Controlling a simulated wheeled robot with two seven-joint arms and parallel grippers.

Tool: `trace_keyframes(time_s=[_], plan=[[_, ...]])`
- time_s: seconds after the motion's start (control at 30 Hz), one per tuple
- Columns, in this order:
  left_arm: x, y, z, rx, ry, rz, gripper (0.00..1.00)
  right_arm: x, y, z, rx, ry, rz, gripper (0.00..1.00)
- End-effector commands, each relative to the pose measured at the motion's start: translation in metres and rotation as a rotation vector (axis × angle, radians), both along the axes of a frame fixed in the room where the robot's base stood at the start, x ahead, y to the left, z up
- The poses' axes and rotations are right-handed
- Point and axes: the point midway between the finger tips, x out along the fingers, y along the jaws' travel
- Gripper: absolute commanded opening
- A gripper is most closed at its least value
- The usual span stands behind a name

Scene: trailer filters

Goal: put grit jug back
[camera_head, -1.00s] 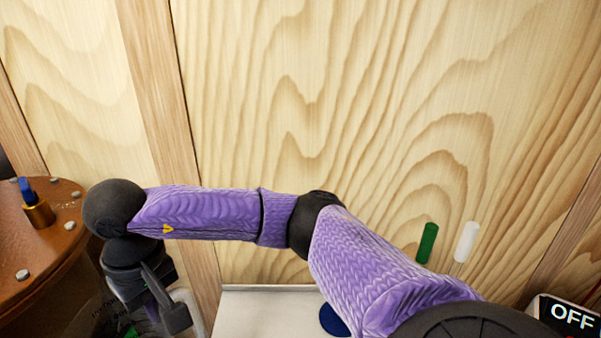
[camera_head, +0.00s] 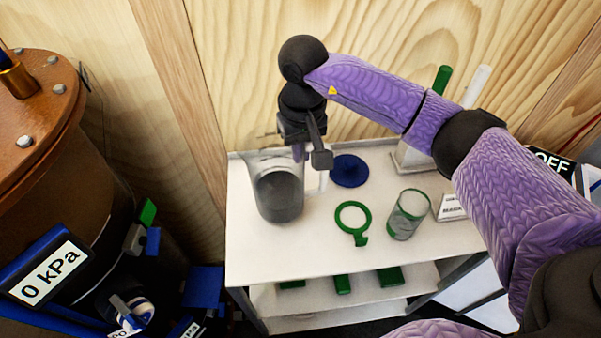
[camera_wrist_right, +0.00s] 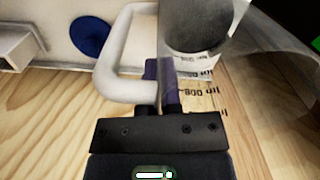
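The grit jug (camera_head: 281,197), a clear jug with dark grey grit inside, is at the back left of the white shelf top and looks upright. I cannot tell whether its base touches the shelf. My right gripper (camera_head: 311,158) comes down from above at the jug's right side, where the handle is. In the right wrist view the white loop handle (camera_wrist_right: 113,65) is at the fingers of my right gripper (camera_wrist_right: 161,82), which appear shut on it. The jug's body (camera_wrist_right: 176,60) stands just beyond them. My left gripper is not in view.
The white shelf (camera_head: 325,252) also holds a blue disc (camera_head: 350,171), a green ring tool (camera_head: 353,218), a glass cylinder (camera_head: 408,215) and a stand with green and white rods. A brown tank (camera_head: 40,150) with a 0 kPa display (camera_head: 48,274) stands left. A wooden wall closes the back.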

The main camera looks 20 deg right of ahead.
Motion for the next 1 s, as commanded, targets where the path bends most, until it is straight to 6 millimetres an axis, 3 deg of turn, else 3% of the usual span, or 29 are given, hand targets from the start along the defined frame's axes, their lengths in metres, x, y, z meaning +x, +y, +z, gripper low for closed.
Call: trace_keyframes(time_s=[0.2, 0.53, 0.7, 0.73, 1.0], plan=[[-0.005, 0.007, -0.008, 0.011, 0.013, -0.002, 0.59, 0.000, 0.000, -0.036, 0.001, 0.002, -0.001, 0.00], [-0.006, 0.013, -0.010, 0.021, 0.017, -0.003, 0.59, 0.000, 0.000, -0.039, 0.000, -0.001, 0.000, 0.00], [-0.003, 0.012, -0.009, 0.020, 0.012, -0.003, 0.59, 0.000, 0.000, -0.038, 0.000, 0.000, 0.000, 0.36], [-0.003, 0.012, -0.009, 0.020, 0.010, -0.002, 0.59, 0.000, 0.000, -0.038, 0.000, -0.001, 0.000, 0.39], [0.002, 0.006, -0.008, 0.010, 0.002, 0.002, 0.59, 0.000, 0.000, -0.036, 0.000, -0.001, 0.000, 0.39]])
